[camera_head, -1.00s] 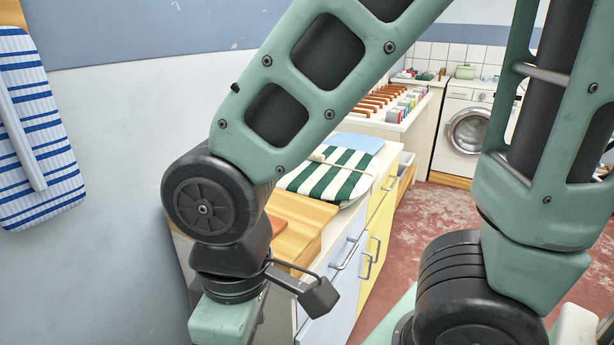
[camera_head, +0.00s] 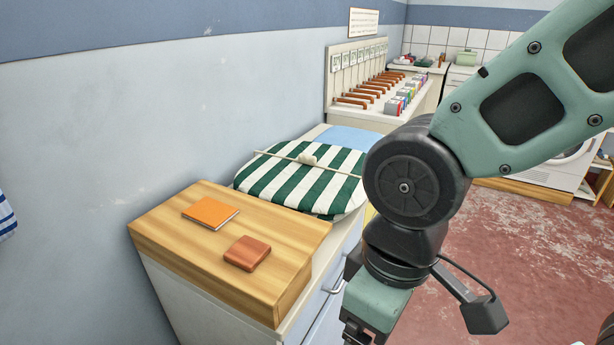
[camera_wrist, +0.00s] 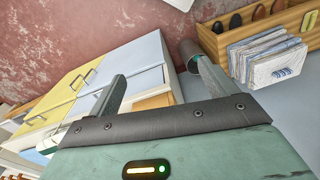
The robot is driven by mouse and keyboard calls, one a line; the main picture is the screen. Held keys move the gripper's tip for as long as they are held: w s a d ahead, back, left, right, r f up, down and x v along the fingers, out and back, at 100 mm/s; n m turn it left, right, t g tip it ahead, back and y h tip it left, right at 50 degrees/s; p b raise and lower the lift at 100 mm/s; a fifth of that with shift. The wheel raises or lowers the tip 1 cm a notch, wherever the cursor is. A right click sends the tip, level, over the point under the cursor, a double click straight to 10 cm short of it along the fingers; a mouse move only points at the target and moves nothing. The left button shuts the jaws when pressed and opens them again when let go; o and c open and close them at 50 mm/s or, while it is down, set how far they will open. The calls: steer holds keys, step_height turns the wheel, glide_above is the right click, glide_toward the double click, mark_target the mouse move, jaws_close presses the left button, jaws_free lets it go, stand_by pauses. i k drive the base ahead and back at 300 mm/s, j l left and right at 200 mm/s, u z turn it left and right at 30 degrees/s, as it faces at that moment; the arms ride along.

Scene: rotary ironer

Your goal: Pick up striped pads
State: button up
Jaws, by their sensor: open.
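The striped pads (camera_head: 300,183), green and white, lie flat on the cabinet behind a wooden board, with a thin pale tie across the top. Their right end is partly hidden by my arm. In the wrist view, a bit of green and white shows at the lower left, too small to be sure of. My gripper (camera_wrist: 160,70) is open and empty, its two fingers apart above the cabinet front and floor. In the head view it is mostly cut off at the bottom edge, to the right of the wooden board and nearer than the pads.
The wooden board (camera_head: 165,228) bears an orange booklet (camera_head: 210,212) and a brown block (camera_head: 247,253). A light blue pad (camera_head: 347,139) lies behind the pads. The red floor (camera_head: 535,245) at right is clear.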

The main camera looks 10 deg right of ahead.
mark_target(320, 182)
steer(key=i+l, duration=0.3)
steer(key=l, duration=0.15)
steer(key=i+l, duration=0.3)
steer(key=l, duration=0.15)
steer(key=i+l, duration=0.25)
steer(key=l, duration=0.2)
steer(key=i+l, duration=0.3)
steer(key=l, duration=0.2)
steer(key=z, duration=0.05)
